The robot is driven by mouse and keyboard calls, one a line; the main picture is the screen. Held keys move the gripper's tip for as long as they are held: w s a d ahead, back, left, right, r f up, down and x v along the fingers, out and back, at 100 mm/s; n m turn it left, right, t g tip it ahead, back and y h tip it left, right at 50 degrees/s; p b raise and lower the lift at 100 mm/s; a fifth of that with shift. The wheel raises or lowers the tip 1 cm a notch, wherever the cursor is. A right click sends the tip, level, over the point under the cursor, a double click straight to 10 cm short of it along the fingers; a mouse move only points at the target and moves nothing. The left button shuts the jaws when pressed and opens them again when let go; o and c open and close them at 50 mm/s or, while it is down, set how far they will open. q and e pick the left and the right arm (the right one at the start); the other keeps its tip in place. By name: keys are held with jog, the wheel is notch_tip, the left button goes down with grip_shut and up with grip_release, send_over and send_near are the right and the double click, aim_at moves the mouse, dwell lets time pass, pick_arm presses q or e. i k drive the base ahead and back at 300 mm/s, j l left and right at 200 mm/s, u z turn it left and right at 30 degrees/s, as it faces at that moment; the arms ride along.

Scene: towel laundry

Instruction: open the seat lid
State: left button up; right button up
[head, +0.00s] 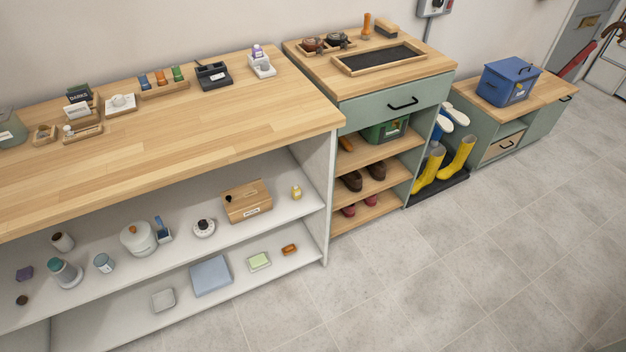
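A low bench (473,98) with green sides and a wooden top stands at the far right of the head view. Its top looks split into two parts, and the right part (552,88) looks like the seat lid; it lies flat and closed. A small dark handle (566,98) shows at its front edge. A blue lidded box (508,82) sits on the top's left part, close to the seam; I cannot tell whether it overlaps the right part. Neither of my grippers is in view.
Yellow boots (459,160) stand on a dark tray left of the bench. A wooden drawer (500,147) is in the bench front. A green cabinet (395,106) and a long wooden counter (190,120) stand to the left. The grey tiled floor (500,230) in front is clear.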

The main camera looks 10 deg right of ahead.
aim_at(550, 89)
jog(key=k+l, duration=0.1)
jog(key=l, duration=0.3)
jog(key=k+l, duration=0.15)
jog(key=l, duration=0.25)
jog(key=k+l, duration=0.1)
jog(key=l, duration=0.3)
jog(key=k+l+u, duration=0.1)
jog(key=l, duration=0.3)
jog(key=k+l, duration=0.15)
jog(key=l, duration=0.25)
jog(key=z, duration=1.5)
jog(key=i+j, duration=1.1)
jog(key=i+l+z, duration=0.1)
jog(key=i, duration=0.95)
jog(key=i+l, duration=0.2)
jog(key=i, duration=0.85)
jog(key=l+z, duration=0.05)
